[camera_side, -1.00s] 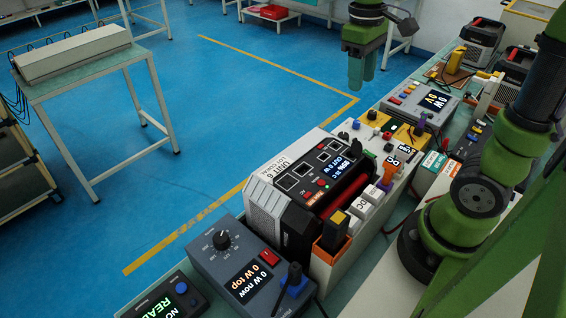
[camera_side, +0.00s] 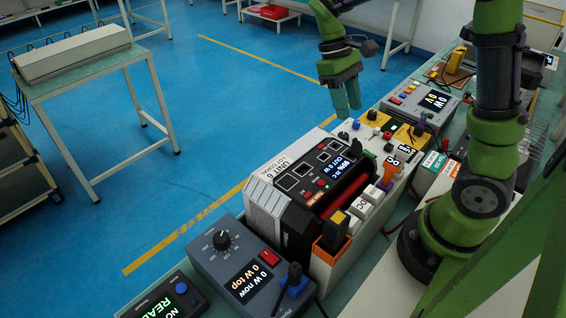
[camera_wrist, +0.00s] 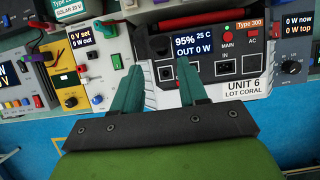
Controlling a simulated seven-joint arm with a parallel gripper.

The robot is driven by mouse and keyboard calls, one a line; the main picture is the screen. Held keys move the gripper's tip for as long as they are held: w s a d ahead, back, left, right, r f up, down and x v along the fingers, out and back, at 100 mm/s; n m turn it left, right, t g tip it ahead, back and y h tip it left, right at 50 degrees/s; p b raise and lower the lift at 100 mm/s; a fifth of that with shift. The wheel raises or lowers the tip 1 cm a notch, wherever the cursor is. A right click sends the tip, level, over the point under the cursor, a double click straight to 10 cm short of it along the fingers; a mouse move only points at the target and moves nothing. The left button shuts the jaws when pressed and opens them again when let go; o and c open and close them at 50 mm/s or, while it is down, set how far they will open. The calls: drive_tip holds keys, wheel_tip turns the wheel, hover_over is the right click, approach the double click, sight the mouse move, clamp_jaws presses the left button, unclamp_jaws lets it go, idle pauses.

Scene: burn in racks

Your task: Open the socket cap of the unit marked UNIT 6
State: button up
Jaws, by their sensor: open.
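The unit marked UNIT 6 (camera_side: 285,165) is a pale box with a dark front panel, a lit display and a red strip. In the wrist view its label (camera_wrist: 244,87) reads UNIT 6 LOT CORAL, and its display (camera_wrist: 193,45) reads 95%, OUT 0 W. A row of dark square sockets (camera_wrist: 225,67) runs below the display; I cannot tell which carries the cap or whether it is shut. My gripper (camera_side: 347,104) is open and empty, above and beyond the unit in the side view. In the wrist view its fingertips (camera_wrist: 160,66) overlap the panel's left part, partly hiding the sockets there.
A blue-grey meter (camera_side: 245,265) stands beside UNIT 6 at the front. An orange bin (camera_side: 330,256) with a dark yellow-topped item adjoins it. White DC-labelled blocks (camera_side: 362,208) and a yellow panel (camera_side: 385,125) crowd the bench.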

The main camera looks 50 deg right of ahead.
sight(356, 139)
drive_tip(key=x, duration=0.7)
drive_tip(key=shift+s+f, duration=0.1)
drive_tip(key=shift+f, duration=0.25)
drive_tip(key=shift+c, duration=0.4)
clamp_jaws()
